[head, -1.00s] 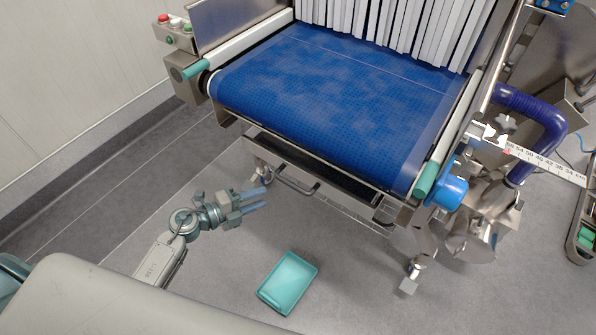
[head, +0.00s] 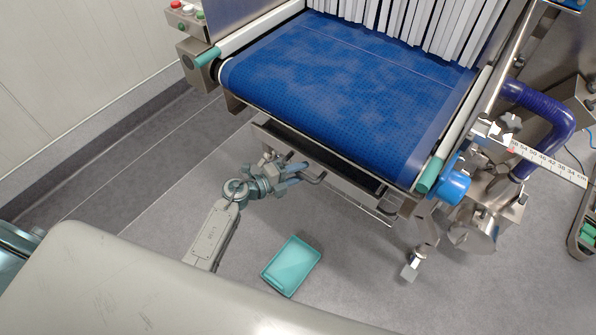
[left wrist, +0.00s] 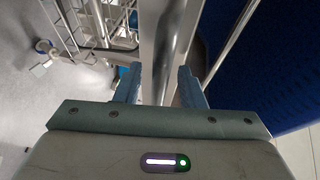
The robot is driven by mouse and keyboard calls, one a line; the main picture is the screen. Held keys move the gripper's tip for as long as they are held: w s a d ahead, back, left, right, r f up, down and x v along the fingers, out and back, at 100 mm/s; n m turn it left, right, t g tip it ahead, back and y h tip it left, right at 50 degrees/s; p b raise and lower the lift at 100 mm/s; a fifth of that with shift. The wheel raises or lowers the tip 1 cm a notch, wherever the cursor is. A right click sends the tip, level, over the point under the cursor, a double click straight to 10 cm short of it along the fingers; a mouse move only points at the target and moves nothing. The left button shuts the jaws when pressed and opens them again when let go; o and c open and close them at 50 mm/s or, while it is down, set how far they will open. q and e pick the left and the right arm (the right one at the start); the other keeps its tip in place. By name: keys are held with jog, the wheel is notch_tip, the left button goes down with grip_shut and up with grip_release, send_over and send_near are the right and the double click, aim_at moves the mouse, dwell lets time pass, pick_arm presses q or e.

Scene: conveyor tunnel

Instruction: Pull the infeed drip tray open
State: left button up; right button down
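The infeed drip tray (head: 345,171) is a shallow steel tray with a dark inside, under the front end of the blue belt in the head view. Its bar handle (head: 316,180) is at the left part of its front and is partly hidden by my fingers. My left gripper (head: 299,174) is at the handle, with its blue-grey fingers pointing right. In the left wrist view the fingers (left wrist: 160,88) are apart, with a grey metal bar (left wrist: 160,45) showing in the gap. I cannot tell whether the fingers touch the handle. My right gripper is not in view.
The blue conveyor belt (head: 345,85) and its steel frame stand above the tray. A teal bin (head: 291,266) lies on the floor in front. The floor between the bin and conveyor is clear.

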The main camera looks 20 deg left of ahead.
pick_arm(q)
grip_shut()
jog(key=s+a+p, duration=0.1)
jog(key=s+a, duration=0.2)
jog(key=s, duration=0.5)
jog(key=s+a+p, duration=0.1)
jog(key=s+a, duration=0.2)
jog(key=s, duration=0.6)
jog(key=shift+w, duration=0.1)
grip_release()
